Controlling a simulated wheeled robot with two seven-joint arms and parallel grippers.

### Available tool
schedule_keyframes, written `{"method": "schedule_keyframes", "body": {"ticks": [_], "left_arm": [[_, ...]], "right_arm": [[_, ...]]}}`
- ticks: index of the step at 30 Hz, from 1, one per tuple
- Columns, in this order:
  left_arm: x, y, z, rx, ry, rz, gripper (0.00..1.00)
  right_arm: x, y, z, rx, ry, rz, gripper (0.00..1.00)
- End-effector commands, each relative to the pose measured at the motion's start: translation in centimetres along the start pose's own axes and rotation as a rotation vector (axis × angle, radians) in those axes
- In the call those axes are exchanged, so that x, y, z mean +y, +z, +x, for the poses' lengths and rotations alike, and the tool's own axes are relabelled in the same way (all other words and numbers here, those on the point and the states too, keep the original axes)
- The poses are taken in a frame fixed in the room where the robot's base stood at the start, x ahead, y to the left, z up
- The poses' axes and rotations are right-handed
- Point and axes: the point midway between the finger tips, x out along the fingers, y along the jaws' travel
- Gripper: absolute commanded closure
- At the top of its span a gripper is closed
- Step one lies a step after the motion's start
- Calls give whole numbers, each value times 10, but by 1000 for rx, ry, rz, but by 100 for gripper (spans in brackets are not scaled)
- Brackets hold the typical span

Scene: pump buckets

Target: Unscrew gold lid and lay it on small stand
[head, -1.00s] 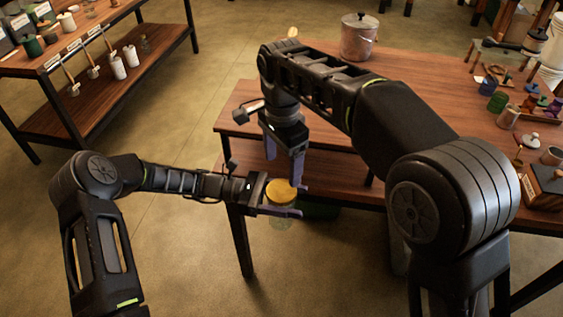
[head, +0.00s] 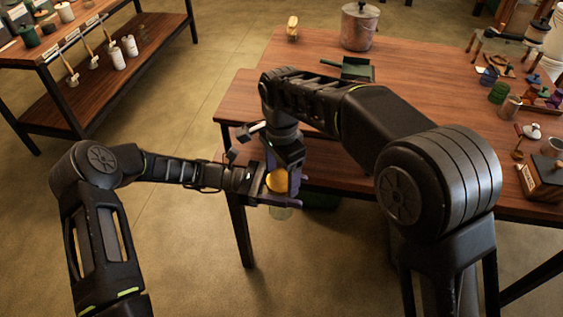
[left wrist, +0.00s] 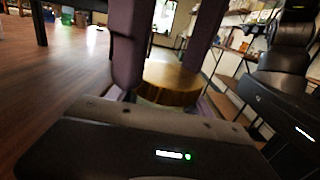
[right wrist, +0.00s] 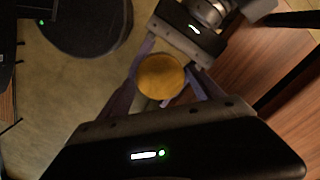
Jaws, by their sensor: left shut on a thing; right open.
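The gold lid (head: 278,182) is on top of a clear jar (head: 281,213). My left gripper (head: 284,201) is shut around the jar from the left, just below the lid. My right gripper (head: 284,177) is over the jar with its fingers pointing down, open on either side of the lid. The lid also shows between the right fingers in the left wrist view (left wrist: 172,82) and in the right wrist view (right wrist: 161,76). Most of the jar is hidden by the grippers and lid. I cannot tell which thing is the small stand.
A wooden table (head: 420,70) stands to the right, with a lower wooden ledge (head: 238,100) at its left. A shelf (head: 120,85) stands at the far left.

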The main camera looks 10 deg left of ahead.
Motion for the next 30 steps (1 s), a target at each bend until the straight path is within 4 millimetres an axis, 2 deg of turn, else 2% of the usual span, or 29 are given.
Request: {"method": "schedule_keyframes", "body": {"ticks": [3,11,30], "left_arm": [[0,1,0,-1,0,1,100],[0,1,0,-1,0,1,100],[0,0,0,-1,0,1,100]], "right_arm": [[0,0,6,0,0,0,25],[0,0,7,0,-1,0,25],[0,0,7,0,0,0,77]]}}
